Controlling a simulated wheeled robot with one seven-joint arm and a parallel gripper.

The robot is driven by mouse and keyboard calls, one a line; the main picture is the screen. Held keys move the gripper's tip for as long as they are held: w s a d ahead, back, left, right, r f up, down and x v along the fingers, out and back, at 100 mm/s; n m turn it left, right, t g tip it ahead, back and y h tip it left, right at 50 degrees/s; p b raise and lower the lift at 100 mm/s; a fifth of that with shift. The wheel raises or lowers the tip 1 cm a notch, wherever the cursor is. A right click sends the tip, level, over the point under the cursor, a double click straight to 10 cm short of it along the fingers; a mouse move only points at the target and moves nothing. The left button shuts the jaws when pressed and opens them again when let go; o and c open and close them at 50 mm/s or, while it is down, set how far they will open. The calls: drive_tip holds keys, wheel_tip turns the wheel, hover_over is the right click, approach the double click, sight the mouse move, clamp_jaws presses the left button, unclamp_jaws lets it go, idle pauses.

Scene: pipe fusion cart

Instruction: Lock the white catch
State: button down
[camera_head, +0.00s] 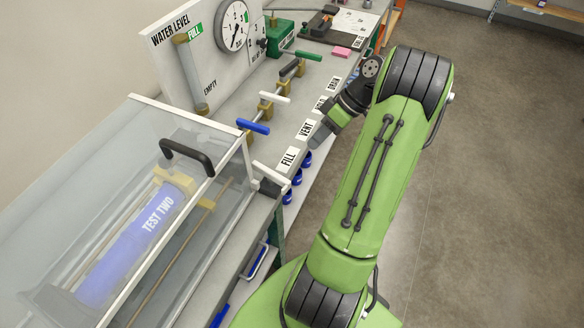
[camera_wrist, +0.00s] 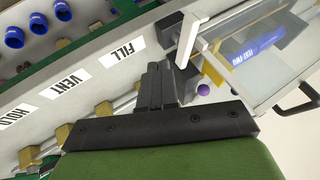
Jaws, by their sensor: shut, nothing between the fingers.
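The white catch (camera_head: 271,173) is a short white lever at the front right corner of the clear box, beside a dark block. In the wrist view the white catch (camera_wrist: 187,40) stands out from the bench's front edge, just beyond my fingertips. My gripper (camera_head: 316,138) is over the bench's front edge near the VENT label, up and right of the catch in the head view. In the wrist view my gripper (camera_wrist: 160,70) has its fingers together and empty, pointing towards the catch. I cannot tell whether they touch it.
The clear box (camera_head: 146,97) has a black handle (camera_head: 187,157) and holds a blue TEST TWO cylinder (camera_head: 135,245). A blue valve handle (camera_head: 253,126) and a white valve handle (camera_head: 274,97) stand on the bench. Floor (camera_head: 480,180) is open at right.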

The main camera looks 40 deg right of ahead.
sight(271, 177)
drive_tip(key=w+a+f+b, duration=0.1)
drive_tip(key=a+f+b, duration=0.2)
drive_tip(key=a+f, duration=0.2)
drive_tip(key=a, duration=0.2)
drive_tip(key=shift+w+a+f, duration=0.2)
drive_tip(key=shift+a+f, duration=0.1)
drive_tip(key=shift+a, duration=0.05)
drive_tip(key=shift+a, duration=0.1)
